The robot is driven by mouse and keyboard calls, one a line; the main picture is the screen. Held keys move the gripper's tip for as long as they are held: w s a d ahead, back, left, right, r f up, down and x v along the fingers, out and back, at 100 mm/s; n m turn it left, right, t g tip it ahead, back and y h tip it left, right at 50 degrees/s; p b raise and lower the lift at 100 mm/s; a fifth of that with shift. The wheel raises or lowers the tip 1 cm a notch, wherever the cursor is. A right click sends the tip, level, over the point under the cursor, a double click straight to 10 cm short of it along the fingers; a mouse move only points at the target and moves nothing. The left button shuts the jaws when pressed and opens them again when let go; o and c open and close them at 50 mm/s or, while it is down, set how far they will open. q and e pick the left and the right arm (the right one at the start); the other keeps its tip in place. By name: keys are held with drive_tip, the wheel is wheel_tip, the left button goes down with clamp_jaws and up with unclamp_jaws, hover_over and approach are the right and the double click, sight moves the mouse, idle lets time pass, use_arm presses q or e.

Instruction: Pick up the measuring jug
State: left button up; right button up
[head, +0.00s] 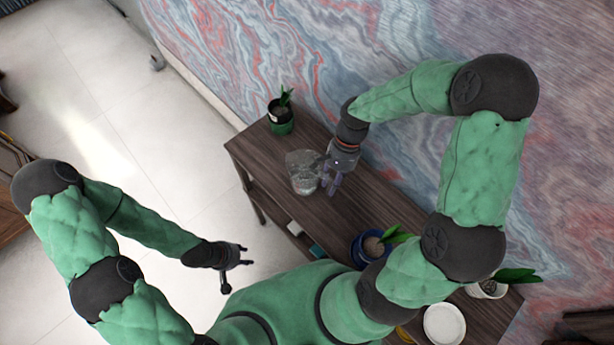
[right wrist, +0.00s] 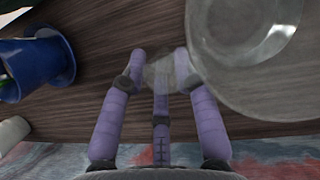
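The clear glass measuring jug (head: 304,184) stands on the dark wooden desk in the head view. In the right wrist view the jug (right wrist: 262,60) fills the upper right. My right gripper (head: 333,186) is beside the jug, on its right. In the right wrist view the purple fingers of my right gripper (right wrist: 160,66) lie either side of a translucent part that looks like the jug's handle. Whether they press on it is unclear. My left gripper (head: 240,266) is open and empty, away from the desk at the lower left.
A white plate (head: 444,324) lies at the near end. A patterned wall runs along the right.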

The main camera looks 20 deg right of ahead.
drive_tip(key=x, duration=0.3)
drive_tip(key=shift+b, duration=0.35)
drive_tip(key=shift+r, duration=0.1)
clamp_jaws()
drive_tip(key=shift+r, duration=0.2)
drive_tip(key=shift+w+r+p, duration=0.1)
drive_tip(key=shift+r+p, duration=0.65)
drive_tip(key=shift+r, duration=0.85)
drive_tip(key=s+a+r+p, duration=0.4)
drive_tip(key=s+a+r, duration=0.2)
drive_tip(key=s+r, duration=0.3)
drive_tip(key=shift+s+a+r+p, duration=0.2)
drive_tip(key=shift+s+p, duration=0.15)
drive_tip(key=shift+s, duration=1.25)
